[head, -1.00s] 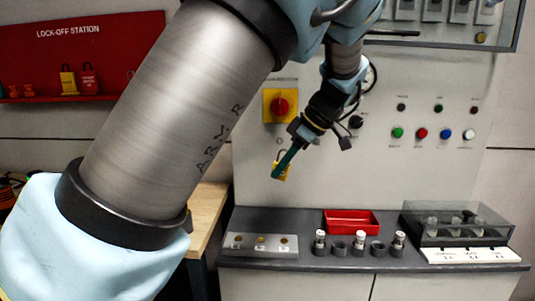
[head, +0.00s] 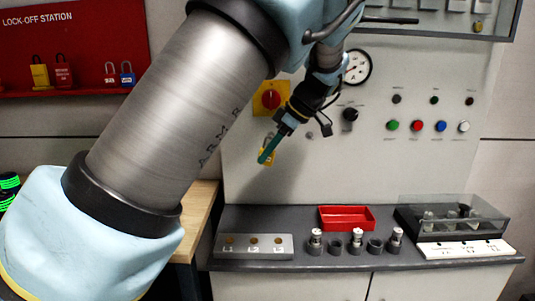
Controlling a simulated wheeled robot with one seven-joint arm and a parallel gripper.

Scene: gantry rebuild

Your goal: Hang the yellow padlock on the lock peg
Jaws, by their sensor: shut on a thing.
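My gripper (head: 270,149), with teal fingers, is shut on a small yellow padlock (head: 267,159) in front of the grey panel. The fingers partly cover the padlock, and its shackle is not clear. A yellow square plate with a red rotary knob (head: 270,98) is on the panel just above my gripper. I cannot make out the lock peg; my wrist is close to the plate's right edge. Another yellow padlock (head: 40,74) stands on the red lock-off station (head: 75,40) at the left.
Red (head: 64,72) and blue (head: 127,75) padlocks are also at the station. A gauge (head: 357,67), a black knob (head: 349,115) and coloured buttons are on the panel's right. Below, the grey bench (head: 300,263) holds a red tray (head: 346,211) and a clear-covered box (head: 452,215).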

